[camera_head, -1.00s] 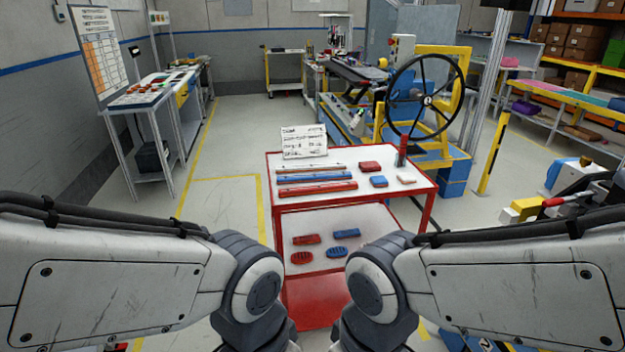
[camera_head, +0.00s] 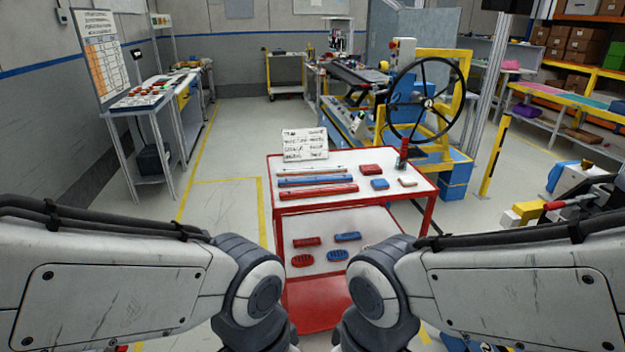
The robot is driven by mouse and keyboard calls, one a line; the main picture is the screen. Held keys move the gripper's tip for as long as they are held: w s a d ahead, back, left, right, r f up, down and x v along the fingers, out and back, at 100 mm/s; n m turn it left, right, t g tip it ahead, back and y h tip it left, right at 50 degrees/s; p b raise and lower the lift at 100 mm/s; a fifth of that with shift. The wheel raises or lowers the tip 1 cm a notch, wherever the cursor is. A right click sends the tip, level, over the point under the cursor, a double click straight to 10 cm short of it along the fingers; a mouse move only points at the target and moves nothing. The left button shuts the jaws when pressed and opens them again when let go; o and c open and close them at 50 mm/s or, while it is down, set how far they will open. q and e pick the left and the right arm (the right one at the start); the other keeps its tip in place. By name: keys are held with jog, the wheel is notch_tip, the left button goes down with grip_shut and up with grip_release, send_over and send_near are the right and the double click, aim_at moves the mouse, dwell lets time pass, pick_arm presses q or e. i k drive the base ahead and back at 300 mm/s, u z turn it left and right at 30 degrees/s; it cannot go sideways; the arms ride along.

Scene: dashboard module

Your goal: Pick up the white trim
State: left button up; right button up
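A thin white trim (camera_head: 312,171) lies lengthwise at the back of the left group on the top of the red cart (camera_head: 350,211). A blue trim (camera_head: 316,181) and a red trim (camera_head: 318,191) lie in front of it, roughly parallel. A small whitish piece (camera_head: 407,183) lies at the right of the same top. My two arms come in from the lower left and lower right, well short of the trims. Both grippers are out of view.
A red block (camera_head: 371,169) and a blue block (camera_head: 380,184) lie on the cart top. A sign (camera_head: 304,145) stands at its back edge. Red and blue parts lie on the lower shelf (camera_head: 325,223). A large steering wheel (camera_head: 427,98) stands behind the cart. Floor left of the cart is clear.

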aim_at(339, 168)
jog(key=z, duration=0.35)
jog(key=i, duration=0.95)
jog(key=z, duration=0.25)
